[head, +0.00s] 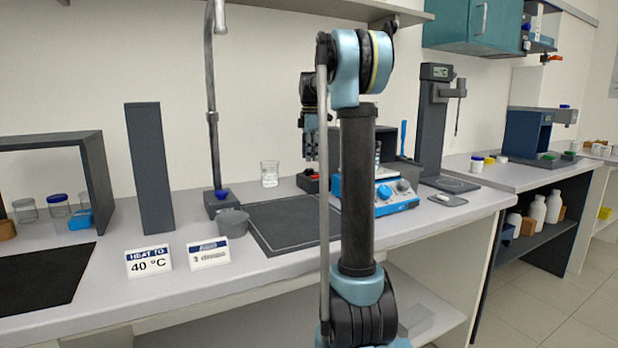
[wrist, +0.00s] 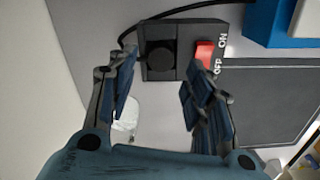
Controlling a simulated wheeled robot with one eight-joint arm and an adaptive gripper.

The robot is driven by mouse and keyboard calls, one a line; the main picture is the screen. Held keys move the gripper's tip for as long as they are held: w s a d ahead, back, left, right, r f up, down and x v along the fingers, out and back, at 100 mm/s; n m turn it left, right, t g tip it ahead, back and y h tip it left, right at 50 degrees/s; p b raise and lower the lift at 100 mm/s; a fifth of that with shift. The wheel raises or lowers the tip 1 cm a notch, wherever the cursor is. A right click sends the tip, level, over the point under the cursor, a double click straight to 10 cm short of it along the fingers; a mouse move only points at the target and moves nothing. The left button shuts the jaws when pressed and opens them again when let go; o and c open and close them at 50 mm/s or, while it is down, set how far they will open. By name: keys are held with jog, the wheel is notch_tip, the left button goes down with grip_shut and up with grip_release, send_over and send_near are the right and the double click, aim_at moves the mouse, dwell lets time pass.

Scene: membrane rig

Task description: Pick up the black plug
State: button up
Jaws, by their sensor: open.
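The black plug (wrist: 160,57) shows in the wrist view as a round dark piece on the left half of a dark switch box (wrist: 184,27). It appears seated in the box. My gripper (wrist: 158,92) is open and empty, with one finger on each side below the plug in the picture, apart from it. In the head view my gripper (head: 311,150) hangs above the switch box (head: 306,185), partly hidden by my arm. The plug is too small to make out there.
A red switch (wrist: 204,53) marked ON and OFF sits right of the plug. A black cable (wrist: 160,14) curves around the box. A dark mat (head: 290,222) lies in front.

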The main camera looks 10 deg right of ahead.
aim_at(309, 175)
jog(key=shift+w+a+f, duration=0.1)
jog(key=shift+a+f, duration=0.05)
jog(key=shift+f, duration=1.2)
jog(key=shift+w+a+f, duration=0.1)
jog(key=shift+f, duration=1.25)
jog(key=c, duration=0.8)
